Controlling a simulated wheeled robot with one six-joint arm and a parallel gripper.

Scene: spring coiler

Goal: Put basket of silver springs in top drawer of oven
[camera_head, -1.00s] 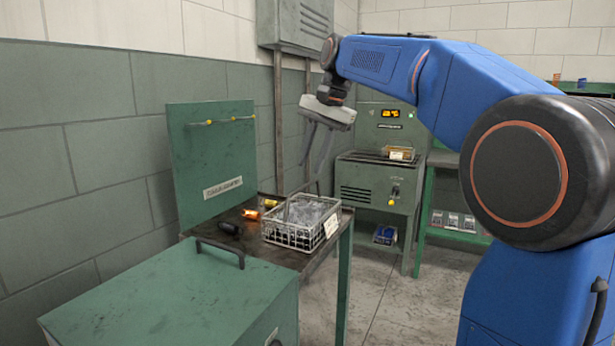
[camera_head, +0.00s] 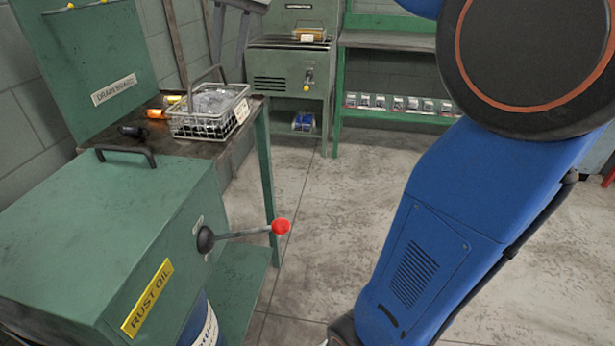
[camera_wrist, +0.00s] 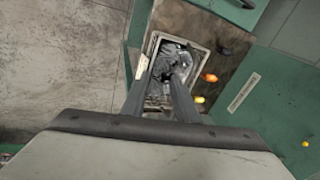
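A wire basket of silver springs (camera_head: 208,118) stands on the dark work table, with its thin handle raised. In the wrist view the basket (camera_wrist: 152,50) lies beyond my fingers, which overlap part of it. My gripper (camera_head: 227,62) points down above and behind the basket in the head view, its two fingers apart and nothing seen between them. Its fingers also show in the wrist view (camera_wrist: 160,88). The oven (camera_head: 281,75) is the green cabinet at the back, with a dark rack or drawer at its top (camera_head: 284,43). A small tan basket (camera_head: 318,32) is on that level. The oven's upper part is cut off.
Black, orange and yellow items (camera_head: 155,114) lie beside the basket. A green drain board (camera_head: 90,55) stands at the left. The rust oil cabinet (camera_head: 120,225) has a red-knobbed lever (camera_head: 281,226) sticking out. Open floor (camera_head: 335,205) lies to the right.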

